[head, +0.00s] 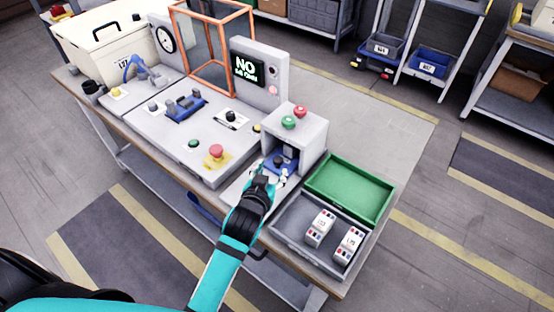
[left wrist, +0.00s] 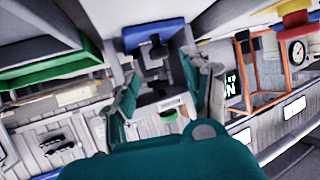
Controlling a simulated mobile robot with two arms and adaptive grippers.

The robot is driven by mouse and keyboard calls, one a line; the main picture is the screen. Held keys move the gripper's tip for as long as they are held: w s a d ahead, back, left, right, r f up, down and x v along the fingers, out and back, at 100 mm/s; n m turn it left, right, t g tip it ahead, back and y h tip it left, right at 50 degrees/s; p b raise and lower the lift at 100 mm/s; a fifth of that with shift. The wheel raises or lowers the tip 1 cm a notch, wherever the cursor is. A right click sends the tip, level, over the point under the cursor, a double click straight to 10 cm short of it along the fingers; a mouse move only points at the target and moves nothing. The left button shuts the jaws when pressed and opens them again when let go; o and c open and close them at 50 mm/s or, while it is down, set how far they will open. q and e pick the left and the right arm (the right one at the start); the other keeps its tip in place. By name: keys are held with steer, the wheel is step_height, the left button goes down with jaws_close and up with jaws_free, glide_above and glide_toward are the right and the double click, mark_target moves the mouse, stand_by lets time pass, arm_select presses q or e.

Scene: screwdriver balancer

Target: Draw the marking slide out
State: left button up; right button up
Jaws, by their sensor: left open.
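The marking slide (head: 284,165) is a blue plate with a dark knob, seated in the front opening of a grey marking box (head: 306,138). In the left wrist view the blue slide (left wrist: 150,34) lies ahead of my fingers, at the top centre, with its dark knob (left wrist: 157,54) towards me. My left gripper (head: 270,175) is at the front of the box, close to the slide. In the left wrist view the left gripper (left wrist: 166,92) has its two teal fingers spread apart, nothing held between them. The head view partly hides the slide behind the gripper.
Red and green buttons (head: 289,122) top the box. Right of it stand a green tray (head: 350,175) and a grey tray (head: 288,232) holding two labelled parts. A control panel with a red button (head: 216,151) and a screen reading "NO" (head: 247,68) is to the left.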

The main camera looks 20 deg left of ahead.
mark_target(277, 161)
arm_select(q)
steer(key=x, duration=0.7)
jaws_close()
stand_by(0.3)
